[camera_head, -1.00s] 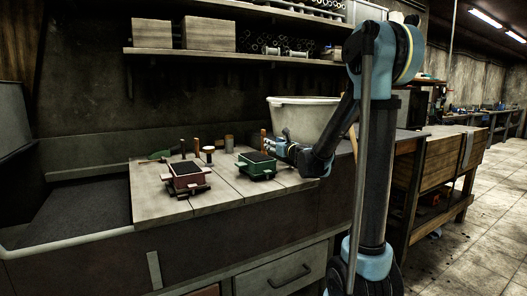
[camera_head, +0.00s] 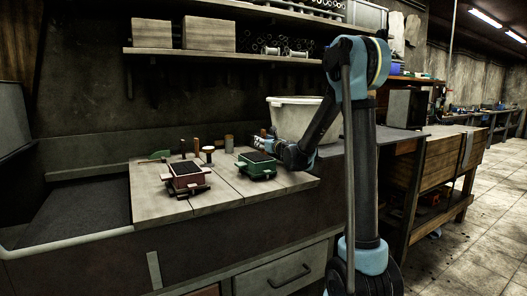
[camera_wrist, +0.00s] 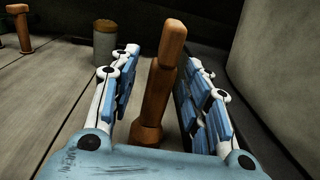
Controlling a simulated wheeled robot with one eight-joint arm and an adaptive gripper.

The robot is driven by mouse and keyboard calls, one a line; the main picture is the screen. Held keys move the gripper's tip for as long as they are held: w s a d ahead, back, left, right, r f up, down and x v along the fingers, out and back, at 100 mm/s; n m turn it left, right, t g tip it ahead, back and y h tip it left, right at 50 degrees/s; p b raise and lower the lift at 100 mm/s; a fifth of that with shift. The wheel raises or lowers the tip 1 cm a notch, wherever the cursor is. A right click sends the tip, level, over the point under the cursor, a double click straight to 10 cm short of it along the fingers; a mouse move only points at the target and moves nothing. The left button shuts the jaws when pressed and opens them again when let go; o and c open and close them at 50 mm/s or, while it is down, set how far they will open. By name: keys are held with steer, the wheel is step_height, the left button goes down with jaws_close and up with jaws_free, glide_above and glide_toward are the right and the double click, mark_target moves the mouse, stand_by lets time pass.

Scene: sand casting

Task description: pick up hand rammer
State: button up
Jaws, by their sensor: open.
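The hand rammer, a brown wooden piece with an upright handle (camera_wrist: 164,70) and a wider foot, stands between the two open fingers of my gripper (camera_wrist: 159,58) in the wrist view. It leans slightly to the right in that picture. The fingers are apart on either side of it, with gaps showing. In the head view my gripper (camera_head: 268,141) is low over the bench, behind the green moulding flask (camera_head: 257,166) and in front of the white tub. The rammer is mostly hidden there by the gripper.
The white tub (camera_head: 298,122) stands close beside my gripper; its wall (camera_wrist: 280,70) fills the right of the wrist view. A grey-brown cylinder (camera_wrist: 106,45) and another wooden tool (camera_wrist: 20,28) stand to the left. A red flask (camera_head: 186,176) sits further left on the bench (camera_head: 160,207).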

jaws_close()
stand_by(0.3)
step_height(320, 180, up, 10)
steer(key=shift+r, duration=0.1)
stand_by(0.5)
stand_by(0.4)
